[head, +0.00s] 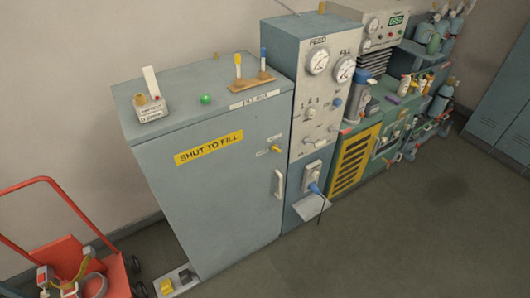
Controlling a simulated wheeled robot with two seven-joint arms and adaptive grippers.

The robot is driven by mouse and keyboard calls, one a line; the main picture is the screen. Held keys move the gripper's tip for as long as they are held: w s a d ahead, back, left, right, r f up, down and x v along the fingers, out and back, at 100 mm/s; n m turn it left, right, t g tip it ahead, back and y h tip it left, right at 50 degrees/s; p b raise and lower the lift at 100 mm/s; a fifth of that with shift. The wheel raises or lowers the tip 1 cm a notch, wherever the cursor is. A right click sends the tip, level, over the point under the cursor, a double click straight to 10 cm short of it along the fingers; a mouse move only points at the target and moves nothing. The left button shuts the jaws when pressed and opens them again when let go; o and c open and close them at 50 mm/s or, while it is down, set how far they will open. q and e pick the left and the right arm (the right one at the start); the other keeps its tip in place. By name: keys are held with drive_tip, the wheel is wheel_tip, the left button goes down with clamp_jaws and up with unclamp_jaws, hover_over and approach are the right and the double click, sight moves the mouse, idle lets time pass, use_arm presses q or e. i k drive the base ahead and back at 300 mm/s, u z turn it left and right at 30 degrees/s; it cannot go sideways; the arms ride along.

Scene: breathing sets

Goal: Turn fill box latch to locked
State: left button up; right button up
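The fill box (215,215) is a large blue-grey cabinet left of centre in the head view, with a yellow "SHUT TO FILL" label (209,148) on its front door. The door looks closed, flush with the cabinet. I cannot tell the latch's setting for sure. A white vertical handle (279,185) is below the latch. Neither of my grippers is in view.
A gauge panel (320,105) adjoins the box's right side, with a blue-handled item (315,188) below. A red trolley (75,255) stands at lower left. A yellow-and-grey pedal unit (175,281) lies at the box's foot. The floor in front is clear.

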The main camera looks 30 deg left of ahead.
sight(274, 148)
drive_tip(key=u, duration=0.15)
drive_tip(key=k, duration=0.35)
drive_tip(key=u, duration=0.95)
drive_tip(key=i, duration=1.25)
drive_tip(key=u, duration=1.45)
drive_tip(key=k, duration=1.25)
drive_tip(key=z, duration=2.15)
drive_tip(key=i, duration=0.4)
drive_tip(key=u, duration=0.1)
